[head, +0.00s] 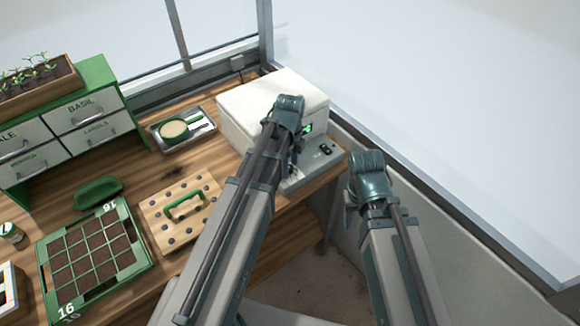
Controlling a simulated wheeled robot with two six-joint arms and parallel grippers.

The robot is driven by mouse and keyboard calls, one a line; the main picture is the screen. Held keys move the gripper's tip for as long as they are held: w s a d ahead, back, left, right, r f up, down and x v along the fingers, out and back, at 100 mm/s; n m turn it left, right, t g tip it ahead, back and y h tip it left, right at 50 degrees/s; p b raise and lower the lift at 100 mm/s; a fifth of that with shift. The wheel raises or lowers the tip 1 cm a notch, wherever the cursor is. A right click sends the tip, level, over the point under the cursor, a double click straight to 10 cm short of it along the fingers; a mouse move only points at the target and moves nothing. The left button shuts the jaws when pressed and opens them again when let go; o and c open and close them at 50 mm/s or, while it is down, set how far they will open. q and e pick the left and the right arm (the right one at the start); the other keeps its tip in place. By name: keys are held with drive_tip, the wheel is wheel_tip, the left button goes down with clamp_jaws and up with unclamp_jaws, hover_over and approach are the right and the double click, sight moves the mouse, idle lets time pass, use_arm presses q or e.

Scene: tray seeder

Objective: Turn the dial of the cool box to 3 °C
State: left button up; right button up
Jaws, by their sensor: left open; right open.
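The cool box (244,105) is a white box with a rounded lid at the back right of the wooden bench. A small green lit display (308,128) shows on its front, too small to read. A grey ledge (325,165) below carries a small black switch-like part (326,149). I cannot make out the dial; my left arm covers part of the front. My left gripper (294,168) points down at the front of the cool box, open, its fingers partly hidden by its wrist. My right gripper (349,204) is open and empty, right of the bench edge; its fingers barely show.
A wooden board with a green handle (186,206) lies left of my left arm. Further left are a green seed tray (146,262), a green scoop-like piece (97,192) and a drawer cabinet (97,75).

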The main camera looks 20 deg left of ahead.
use_arm(q)
clamp_jaws()
